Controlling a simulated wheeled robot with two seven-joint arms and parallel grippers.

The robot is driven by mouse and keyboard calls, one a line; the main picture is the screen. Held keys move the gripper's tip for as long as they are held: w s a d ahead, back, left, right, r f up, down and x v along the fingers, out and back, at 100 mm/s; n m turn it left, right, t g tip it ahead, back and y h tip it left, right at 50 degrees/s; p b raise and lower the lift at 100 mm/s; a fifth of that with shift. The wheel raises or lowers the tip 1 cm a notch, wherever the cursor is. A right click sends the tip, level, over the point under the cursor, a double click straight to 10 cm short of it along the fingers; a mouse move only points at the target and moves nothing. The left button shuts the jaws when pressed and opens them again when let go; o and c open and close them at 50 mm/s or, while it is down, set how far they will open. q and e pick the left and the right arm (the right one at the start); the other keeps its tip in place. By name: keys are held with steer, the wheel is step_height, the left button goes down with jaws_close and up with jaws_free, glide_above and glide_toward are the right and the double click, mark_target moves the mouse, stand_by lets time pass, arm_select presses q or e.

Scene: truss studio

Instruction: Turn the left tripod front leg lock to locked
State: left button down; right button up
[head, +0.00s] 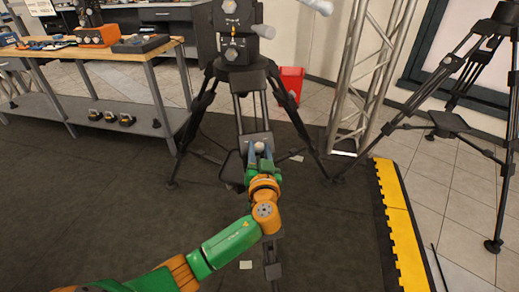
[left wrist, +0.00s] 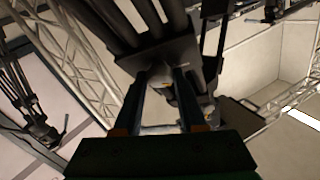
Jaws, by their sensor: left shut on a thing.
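The left tripod (head: 246,75) stands black in the middle of the head view, its front leg pointing at me. The front leg lock (head: 260,146) is a small pale knob on a dark block of that leg. My left gripper (head: 260,151) reaches up to it, its fingers on either side of the knob and shut on it. In the left wrist view the two fingers (left wrist: 162,100) flank the lock (left wrist: 160,76) under a dark block. The fingers partly hide the lock, and I cannot tell its setting. My right gripper is not in view.
A workbench (head: 152,50) with an orange case (head: 97,36) stands at left. A red bin (head: 291,80) and a metal truss (head: 365,80) stand behind the tripod. A second tripod (head: 449,121) is at right, beyond a yellow floor edge (head: 400,225). Dark mat is clear at left.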

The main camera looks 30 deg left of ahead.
arm_select(q)
steer(key=shift+r+m+h+p, duration=0.2)
steer(key=shift+m+h+p, duration=0.2)
steer(key=shift+m+p, duration=0.15)
steer(key=m+g+h+p, duration=0.1)
steer(key=m+h+p, duration=0.1)
steer(key=m+p, duration=0.3)
steer(key=m+g+h+p, duration=0.1)
steer(key=m+h+p, duration=0.2)
steer(key=m+p, duration=0.3)
steer(key=r+m+g+h+p, duration=0.1)
steer(key=m+h+p, duration=0.1)
steer(key=m+p, duration=0.3)
steer(key=shift+a+m+h+p, duration=0.35)
steer(key=shift+h+p, duration=0.05)
steer(key=shift+p, duration=1.65)
steer(key=shift+w+f+m+g+p, duration=0.15)
steer(key=shift+m+g+p, duration=0.35)
steer(key=shift+m+p, duration=0.45)
steer(key=shift+f+p, duration=0.1)
steer(key=shift+p, duration=0.2)
steer(key=shift+f, duration=0.1)
steer(key=shift+c, duration=2.4)
jaws_free()
